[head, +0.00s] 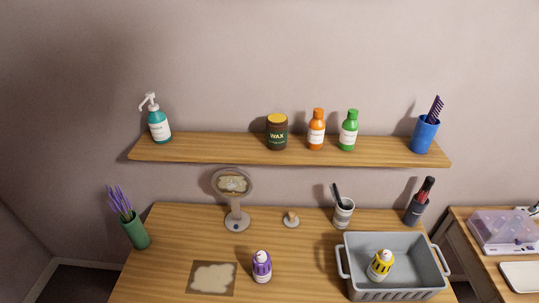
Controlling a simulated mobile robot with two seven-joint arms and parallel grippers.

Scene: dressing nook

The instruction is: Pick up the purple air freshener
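The purple air freshener (262,267), with a white top, stands upright on the wooden dressing table (178,226), near the middle of its visible part. It stands between a mat with a pale patch on the left and a grey basket on the right, touching neither. Neither of my grippers shows in the head view.
The grey basket (345,262) holds a yellow air freshener (381,264). A round mirror (236,205), a small ring holder (291,219) and a cup (343,213) stand behind. A wall shelf (220,149) with several bottles hangs above. The mat (192,285) lies left.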

